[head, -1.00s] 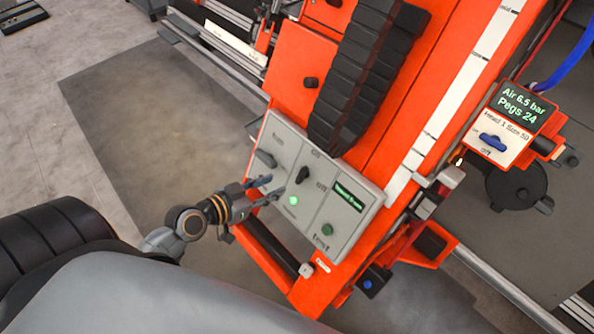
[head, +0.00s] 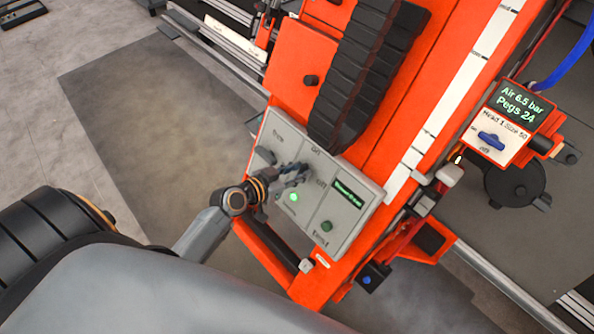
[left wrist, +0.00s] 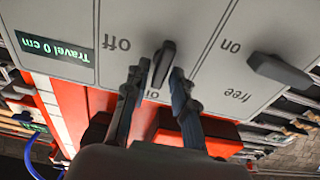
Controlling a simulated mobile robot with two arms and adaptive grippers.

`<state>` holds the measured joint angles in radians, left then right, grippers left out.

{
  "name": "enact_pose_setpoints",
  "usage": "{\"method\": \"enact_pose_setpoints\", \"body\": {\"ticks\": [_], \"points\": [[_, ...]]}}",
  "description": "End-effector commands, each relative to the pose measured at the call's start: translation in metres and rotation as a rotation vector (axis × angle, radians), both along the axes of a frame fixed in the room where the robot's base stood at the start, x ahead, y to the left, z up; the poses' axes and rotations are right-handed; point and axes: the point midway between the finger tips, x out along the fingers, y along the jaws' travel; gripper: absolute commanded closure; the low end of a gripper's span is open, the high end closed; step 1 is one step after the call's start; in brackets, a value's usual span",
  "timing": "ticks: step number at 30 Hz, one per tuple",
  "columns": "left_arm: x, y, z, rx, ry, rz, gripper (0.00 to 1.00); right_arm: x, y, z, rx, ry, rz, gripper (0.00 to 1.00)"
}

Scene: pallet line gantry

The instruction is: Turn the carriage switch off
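The grey control panel (head: 345,232) carries a black switch knob (left wrist: 163,65) with "off" to one side and "on" at its lower end in the left wrist view. The knob lies lengthwise toward "on". In the head view my left gripper (head: 298,172) covers most of it. In the left wrist view the two fingers of this gripper (left wrist: 159,76) stand on either side of the knob, with a small gap showing beside it. I cannot read a carriage label. A green lamp (head: 293,197) glows on the panel. My right gripper is not in view.
A second black knob (head: 265,156) marked "on" and "free" sits beside it. A display (left wrist: 54,47) reads "Travel 0 cm". A green button (head: 327,226) is lower right. A separate box has a blue knob (head: 491,141). A black cable chain (head: 368,75) rises behind the panel.

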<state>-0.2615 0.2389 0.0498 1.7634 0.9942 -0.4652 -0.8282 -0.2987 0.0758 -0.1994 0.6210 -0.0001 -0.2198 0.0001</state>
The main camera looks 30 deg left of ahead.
Motion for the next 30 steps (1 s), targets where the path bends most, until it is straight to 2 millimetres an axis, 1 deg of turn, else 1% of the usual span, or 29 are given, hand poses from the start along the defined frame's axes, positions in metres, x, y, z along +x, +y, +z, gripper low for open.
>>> {"method": "enact_pose_setpoints", "body": {"ticks": [1,2,3,11,17,23,30], "points": [[0.0,0.0,0.0,0.0,0.0,0.0,0.91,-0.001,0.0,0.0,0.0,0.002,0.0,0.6],[0.0,0.0,0.0,0.0,0.0,0.0,0.97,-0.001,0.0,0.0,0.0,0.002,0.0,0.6],[0.0,0.0,0.0,0.0,0.0,0.0,1.0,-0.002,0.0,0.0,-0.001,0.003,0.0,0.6],[0.0,0.0,0.001,-0.006,0.002,0.004,1.0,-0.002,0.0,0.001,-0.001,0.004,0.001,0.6],[0.0,0.001,0.002,-0.052,0.017,0.029,1.0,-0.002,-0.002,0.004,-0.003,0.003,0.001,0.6],[0.001,0.002,0.003,-0.16,0.055,0.091,1.0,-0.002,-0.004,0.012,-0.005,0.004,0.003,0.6],[0.001,0.003,0.003,-0.344,0.119,0.195,1.0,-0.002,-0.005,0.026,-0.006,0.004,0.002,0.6]]}}
